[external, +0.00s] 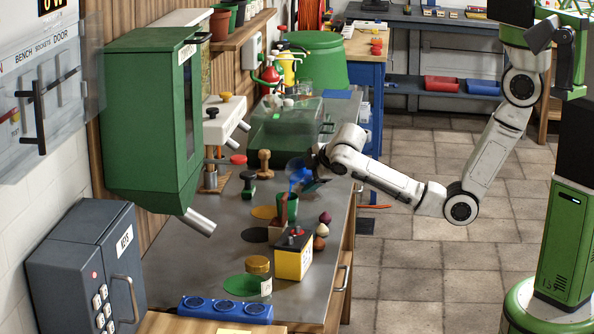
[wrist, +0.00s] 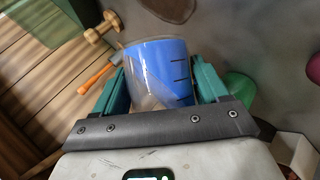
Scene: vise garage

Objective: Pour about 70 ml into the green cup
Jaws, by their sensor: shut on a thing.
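A clear measuring cup with black marks and blue liquid (wrist: 165,70) is between the two teal fingers of my gripper (wrist: 158,90). It also shows in the external view as a blue shape (external: 297,172), held above the bench and apparently tilted. My gripper (external: 312,168) is shut on it. The green cup (external: 291,208) stands on the bench just below and slightly left of the measuring cup. In the wrist view part of a green cup (wrist: 240,88) shows right of the right finger.
A yellow and black box (external: 293,258) stands in front of the green cup. A green cabinet with a spout (external: 160,120) is at left. A blue socket block (external: 225,309) is at front.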

